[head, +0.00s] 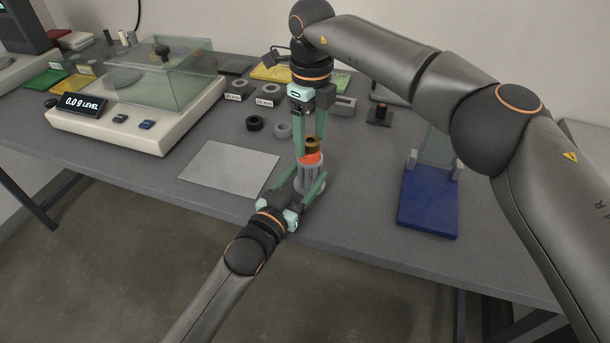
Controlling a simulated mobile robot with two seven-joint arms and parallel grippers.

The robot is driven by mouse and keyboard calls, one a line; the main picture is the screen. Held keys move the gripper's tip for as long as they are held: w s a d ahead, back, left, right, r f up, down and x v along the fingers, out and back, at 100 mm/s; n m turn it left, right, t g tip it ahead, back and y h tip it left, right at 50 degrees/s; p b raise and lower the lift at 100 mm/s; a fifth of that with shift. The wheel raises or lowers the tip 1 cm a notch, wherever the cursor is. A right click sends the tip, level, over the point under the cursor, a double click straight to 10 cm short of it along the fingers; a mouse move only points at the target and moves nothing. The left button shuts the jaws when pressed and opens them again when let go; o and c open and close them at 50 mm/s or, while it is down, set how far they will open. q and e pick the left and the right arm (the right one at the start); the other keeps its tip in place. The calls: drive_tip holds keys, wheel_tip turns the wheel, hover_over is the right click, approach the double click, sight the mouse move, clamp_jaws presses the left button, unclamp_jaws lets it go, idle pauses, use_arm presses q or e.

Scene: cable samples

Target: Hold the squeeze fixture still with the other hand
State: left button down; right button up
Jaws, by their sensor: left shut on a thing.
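The squeeze fixture (310,176) is a grey upright cylinder near the table's front edge, with an orange-red band (310,157) at its top. My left gripper (306,184) reaches in from the front and is shut on the grey body, one finger on each side. A brown ring-like piece (313,144) sits at or just above the orange-red band. My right gripper (313,142) points straight down from above, its fingertips on either side of the brown piece. I cannot tell whether they press on it. The fingers hide part of the fixture.
A pale grey sheet (229,168) lies left of the fixture. A balance (125,124) with a glass cover, reading 0.0 g LEVEL, stands at the left. Dark and grey rings (255,123) lie behind. A blue-based stand (428,203) is at the right, with bare table between.

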drive_tip(key=o, duration=0.6)
drive_tip(key=shift+c, duration=0.2)
drive_tip(key=shift+r, duration=0.1)
wheel_tip(320, 180, up, 7)
drive_tip(key=shift+r, duration=0.15)
use_arm(q)
unclamp_jaws()
idle(0.4)
